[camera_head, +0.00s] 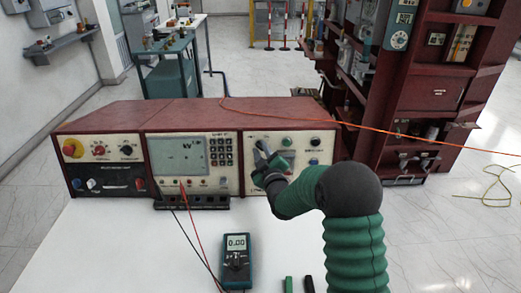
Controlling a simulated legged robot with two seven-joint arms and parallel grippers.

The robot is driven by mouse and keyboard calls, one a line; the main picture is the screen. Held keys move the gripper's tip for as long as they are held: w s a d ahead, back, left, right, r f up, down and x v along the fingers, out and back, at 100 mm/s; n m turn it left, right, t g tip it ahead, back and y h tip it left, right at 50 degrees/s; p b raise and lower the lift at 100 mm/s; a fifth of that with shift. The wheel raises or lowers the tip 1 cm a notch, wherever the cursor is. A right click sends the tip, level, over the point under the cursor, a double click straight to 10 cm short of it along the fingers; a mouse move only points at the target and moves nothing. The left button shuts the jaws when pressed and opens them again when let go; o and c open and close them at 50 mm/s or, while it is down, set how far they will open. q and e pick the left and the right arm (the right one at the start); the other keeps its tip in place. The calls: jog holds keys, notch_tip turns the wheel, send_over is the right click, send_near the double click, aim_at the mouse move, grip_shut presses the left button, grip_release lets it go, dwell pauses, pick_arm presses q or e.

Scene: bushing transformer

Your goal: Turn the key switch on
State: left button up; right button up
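The red-framed control console (195,110) stands on the white table, with three cream panels facing me. My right arm, in a green sleeve, reaches in from the lower right. My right gripper (262,157) is at the upper left of the right-hand panel (300,148), pointing at its face. Its grey fingers look close to the panel, but contact cannot be told. I cannot make out the key switch; the gripper covers part of that panel. Whether the fingers are open or shut is unclear. My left gripper is not in view.
A multimeter (236,260) reading 0.00 lies on the white table (130,240), with red and black leads running to the middle panel. A red shelf (430,90) stands behind to the right. An orange cable (400,132) crosses behind the arm. The table's left front is clear.

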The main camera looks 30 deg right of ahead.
jog(key=shift+w+f, duration=0.15)
jog(key=shift+f, duration=0.05)
grip_shut()
jog(key=shift+d, duration=0.1)
